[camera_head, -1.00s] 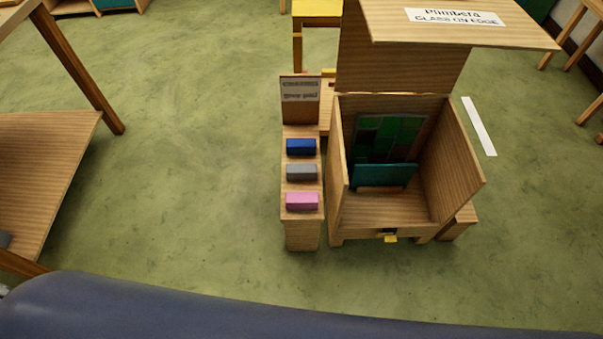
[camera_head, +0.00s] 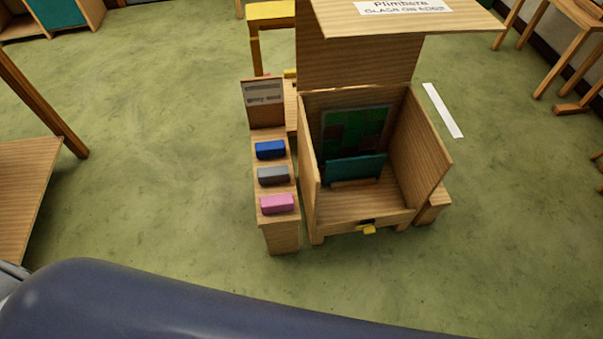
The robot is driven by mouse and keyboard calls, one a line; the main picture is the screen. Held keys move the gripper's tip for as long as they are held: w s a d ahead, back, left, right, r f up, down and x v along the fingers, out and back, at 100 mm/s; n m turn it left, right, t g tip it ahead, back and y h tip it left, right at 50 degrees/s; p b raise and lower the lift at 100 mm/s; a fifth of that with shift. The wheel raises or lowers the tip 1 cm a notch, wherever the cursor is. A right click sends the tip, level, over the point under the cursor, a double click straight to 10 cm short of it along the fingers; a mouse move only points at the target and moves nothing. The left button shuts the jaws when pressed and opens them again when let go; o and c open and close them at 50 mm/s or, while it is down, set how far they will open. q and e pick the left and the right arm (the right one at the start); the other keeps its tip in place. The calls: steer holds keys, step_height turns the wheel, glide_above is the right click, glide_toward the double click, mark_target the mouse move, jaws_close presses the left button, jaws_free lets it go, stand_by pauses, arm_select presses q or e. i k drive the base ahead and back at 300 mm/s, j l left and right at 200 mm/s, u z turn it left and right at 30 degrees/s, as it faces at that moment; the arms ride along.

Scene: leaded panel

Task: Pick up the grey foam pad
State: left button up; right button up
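The grey foam pad (camera_head: 273,176) lies on a narrow wooden stand (camera_head: 283,236), in the middle of a row of three pads. The blue pad (camera_head: 270,149) is behind it and the pink pad (camera_head: 277,203) is in front of it, with small gaps between them. Nothing covers the grey pad. Neither gripper shows in the head view.
Just right of the stand is an open wooden crate (camera_head: 433,168) with a raised lid, holding a leaded panel (camera_head: 356,131) and a teal board (camera_head: 354,168). A wooden table (camera_head: 22,190) stands at left. Green floor between is clear.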

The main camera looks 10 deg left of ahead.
mark_target(273, 175)
steer(key=i+j+z, duration=0.2)
steer(key=j+z, duration=1.3)
steer(key=j, duration=0.2)
